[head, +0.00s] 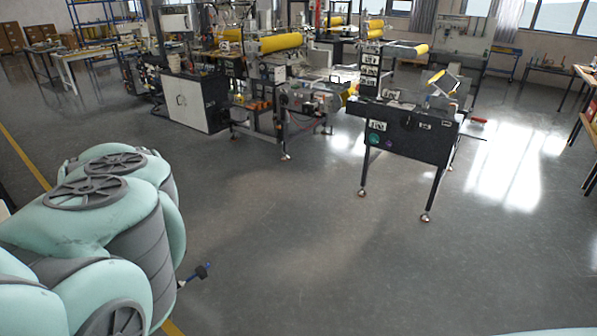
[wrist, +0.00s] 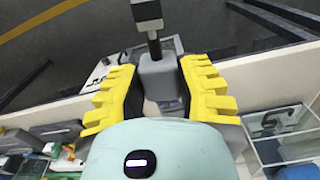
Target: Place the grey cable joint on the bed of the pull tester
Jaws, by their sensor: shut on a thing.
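My gripper (wrist: 160,66) shows in the wrist view with yellow ribbed fingers and dark inner pads. It is shut on a grey block, which I take to be the grey cable joint (wrist: 159,78). Part of the block is hidden by the pads and my wrist. In the head view my arm covers the gripper; a small dark and blue piece shows past the arm, and I cannot tell what it is. I cannot pick out the pull tester or its bed with certainty.
In the wrist view, a pale bench edge (wrist: 62,114) crosses below the gripper, with cluttered items at left and a clear-topped stand (wrist: 282,148) at right. In the head view, a black-fronted machine (head: 408,133) stands right of centre; grey floor (head: 300,250) between is clear.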

